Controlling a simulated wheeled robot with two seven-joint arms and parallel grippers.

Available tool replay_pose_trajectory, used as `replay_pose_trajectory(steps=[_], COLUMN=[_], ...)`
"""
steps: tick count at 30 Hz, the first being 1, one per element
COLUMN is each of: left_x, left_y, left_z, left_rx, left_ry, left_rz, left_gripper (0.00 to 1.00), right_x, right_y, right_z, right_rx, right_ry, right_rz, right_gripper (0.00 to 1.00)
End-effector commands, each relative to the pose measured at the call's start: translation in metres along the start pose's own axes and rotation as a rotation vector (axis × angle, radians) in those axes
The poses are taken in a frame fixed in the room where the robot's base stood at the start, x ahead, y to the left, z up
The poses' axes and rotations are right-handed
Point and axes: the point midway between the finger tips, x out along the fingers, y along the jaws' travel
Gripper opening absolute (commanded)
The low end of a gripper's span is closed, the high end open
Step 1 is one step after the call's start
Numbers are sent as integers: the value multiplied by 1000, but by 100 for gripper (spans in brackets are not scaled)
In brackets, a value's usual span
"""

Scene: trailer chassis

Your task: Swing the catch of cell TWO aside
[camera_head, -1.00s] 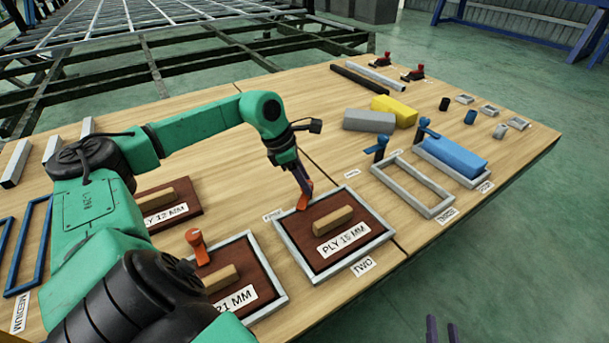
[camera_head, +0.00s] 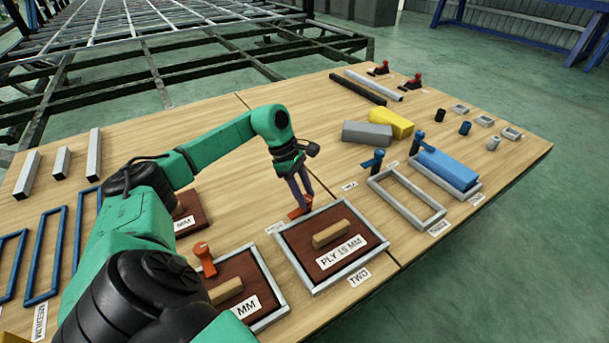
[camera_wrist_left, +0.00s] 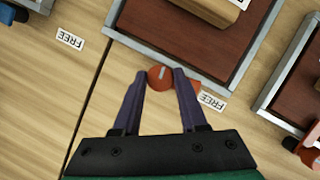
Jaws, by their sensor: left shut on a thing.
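Cell TWO is a grey frame (camera_head: 315,288) holding a brown panel (camera_head: 303,258) marked PLY 15 MM, with a wooden block handle (camera_head: 331,234) on it. Its orange catch (camera_head: 297,213) is at the frame's far edge, near a FREE label; it also shows in the left wrist view (camera_wrist_left: 159,78). My left gripper (camera_head: 303,201) points down over this edge, shut on the catch; its purple fingers (camera_wrist_left: 160,74) stand either side of it. In the wrist view an orange part of the catch extends right, outside the frame, beside the FREE label (camera_wrist_left: 213,101). My right gripper is out of view.
The neighbouring cell (camera_head: 268,268) has an upright orange catch (camera_head: 204,259). An empty grey frame (camera_head: 408,203) with a blue catch (camera_head: 373,160) lies right of cell TWO. A grey block (camera_head: 368,133) and yellow block (camera_head: 391,122) lie behind. Bare tabletop is beyond the gripper.

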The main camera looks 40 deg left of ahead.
Motion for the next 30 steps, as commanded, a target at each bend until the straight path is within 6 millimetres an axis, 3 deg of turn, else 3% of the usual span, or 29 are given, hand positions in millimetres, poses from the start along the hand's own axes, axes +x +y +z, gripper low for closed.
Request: replay_pose_trajectory(steps=[10,26,27,29,30], left_x=[0,0,0,0,0], left_y=[1,1,1,1,1], left_z=[0,-1,-1,-1,-1], left_rx=[141,167,167,166,166], left_ry=[1,2,1,1,1], left_rz=[-59,-69,-69,-69,-69], left_gripper=[0,0,50,72,72], right_x=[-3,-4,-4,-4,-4], right_y=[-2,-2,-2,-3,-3], right_z=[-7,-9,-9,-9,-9], right_rx=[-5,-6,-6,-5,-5], right_ry=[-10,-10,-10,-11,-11], right_rz=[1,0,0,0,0], right_gripper=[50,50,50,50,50])
